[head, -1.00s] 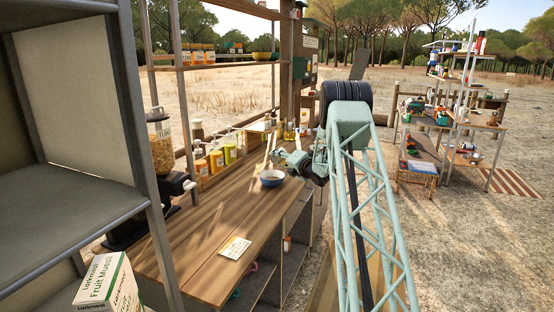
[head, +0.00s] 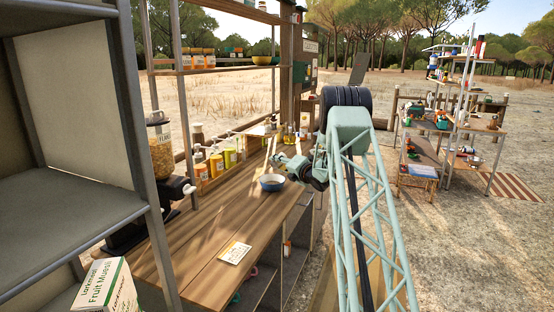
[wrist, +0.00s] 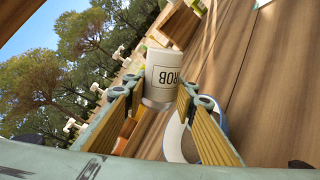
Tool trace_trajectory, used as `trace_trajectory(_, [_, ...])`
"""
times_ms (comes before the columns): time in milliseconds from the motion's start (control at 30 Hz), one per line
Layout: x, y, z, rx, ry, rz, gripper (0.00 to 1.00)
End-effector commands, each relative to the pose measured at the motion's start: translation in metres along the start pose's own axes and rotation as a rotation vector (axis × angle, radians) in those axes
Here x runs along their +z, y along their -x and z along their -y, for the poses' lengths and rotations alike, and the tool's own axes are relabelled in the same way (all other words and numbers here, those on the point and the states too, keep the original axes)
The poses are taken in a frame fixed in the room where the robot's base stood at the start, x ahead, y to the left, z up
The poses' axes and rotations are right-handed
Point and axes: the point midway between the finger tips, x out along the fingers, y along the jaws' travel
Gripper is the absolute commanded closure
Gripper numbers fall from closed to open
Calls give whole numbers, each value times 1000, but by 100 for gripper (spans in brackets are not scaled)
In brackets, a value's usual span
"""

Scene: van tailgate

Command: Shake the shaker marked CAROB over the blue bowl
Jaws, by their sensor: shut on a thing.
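My gripper (wrist: 160,98) is shut on a white shaker (wrist: 163,72) in the wrist view. The shaker appears tilted against the counter. The blue bowl (head: 272,183) stands on the wooden counter in the head view, just below and left of my gripper (head: 280,159). In the wrist view part of the bowl's rim (wrist: 175,138) shows behind the right finger.
Yellow and orange pump bottles (head: 216,165) line the counter's back edge. A dispenser (head: 160,150) stands at the left. A paper card (head: 235,253) lies on the otherwise clear front of the counter (head: 200,240). A shelf of jars (head: 197,60) hangs above.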

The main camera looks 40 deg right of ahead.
Motion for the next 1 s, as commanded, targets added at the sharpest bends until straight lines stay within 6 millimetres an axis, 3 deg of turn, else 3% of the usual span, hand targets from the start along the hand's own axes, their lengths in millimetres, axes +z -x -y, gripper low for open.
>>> trace_trajectory(200, [25, 6, -43, 4, 5, 3, 88])
trace_trajectory(367, [22, 5, -37, 0, 1, 0, 88])
trace_trajectory(500, [4, 1, -5, -1, -1, 0, 88])
trace_trajectory(567, [1, 0, -1, 1, 0, 1, 88])
trace_trajectory(667, [3, 0, -4, 3, 2, 2, 88])
trace_trajectory(867, [25, 6, -43, 4, 5, 3, 88])
trace_trajectory(1000, [23, 5, -40, 1, 1, 0, 88])
